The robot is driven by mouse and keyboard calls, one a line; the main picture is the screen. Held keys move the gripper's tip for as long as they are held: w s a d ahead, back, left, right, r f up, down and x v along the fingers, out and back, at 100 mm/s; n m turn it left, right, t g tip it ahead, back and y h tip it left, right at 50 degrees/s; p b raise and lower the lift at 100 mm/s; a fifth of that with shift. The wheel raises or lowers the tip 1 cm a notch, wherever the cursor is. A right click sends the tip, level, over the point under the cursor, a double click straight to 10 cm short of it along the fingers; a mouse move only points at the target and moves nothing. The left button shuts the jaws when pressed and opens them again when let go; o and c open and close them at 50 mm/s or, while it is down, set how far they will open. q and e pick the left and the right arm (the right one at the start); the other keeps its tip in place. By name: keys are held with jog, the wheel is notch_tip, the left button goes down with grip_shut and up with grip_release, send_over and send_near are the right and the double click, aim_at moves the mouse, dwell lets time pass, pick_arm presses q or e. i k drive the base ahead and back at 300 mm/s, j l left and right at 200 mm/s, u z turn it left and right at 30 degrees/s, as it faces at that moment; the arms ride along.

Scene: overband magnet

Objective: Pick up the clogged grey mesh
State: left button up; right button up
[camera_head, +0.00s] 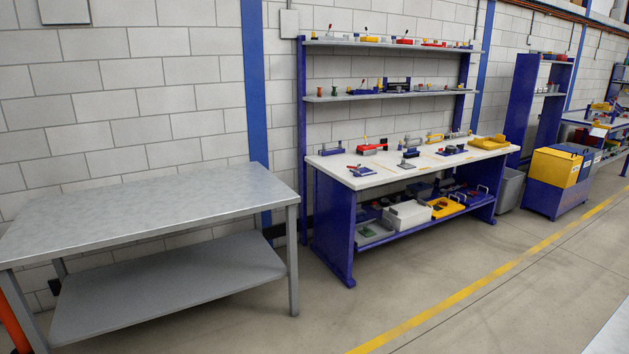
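I cannot make out a clogged grey mesh in the head view. Small items lie on the white top of the blue workbench (385,178), too small to tell apart. Among them are a red item (370,149) and a small grey and blue item (409,160). The grey metal table (150,205) on the left is bare on top, and its lower shelf (170,285) is also bare. Neither of my grippers shows in this view.
The workbench's lower shelf holds a white box (408,214) and a yellow tray (446,207). A grey bin (510,190) and a yellow and blue cabinet (556,182) stand at the right. The floor (450,270) in front is clear, with a yellow line (470,290).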

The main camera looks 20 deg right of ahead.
aim_at(406, 166)
jog(key=i+l+z, duration=0.6)
jog(key=i+z, duration=0.15)
jog(key=i, duration=0.15)
jog(key=i+l+z, duration=0.1)
jog(key=i+z, duration=0.25)
jog(key=i, duration=0.1)
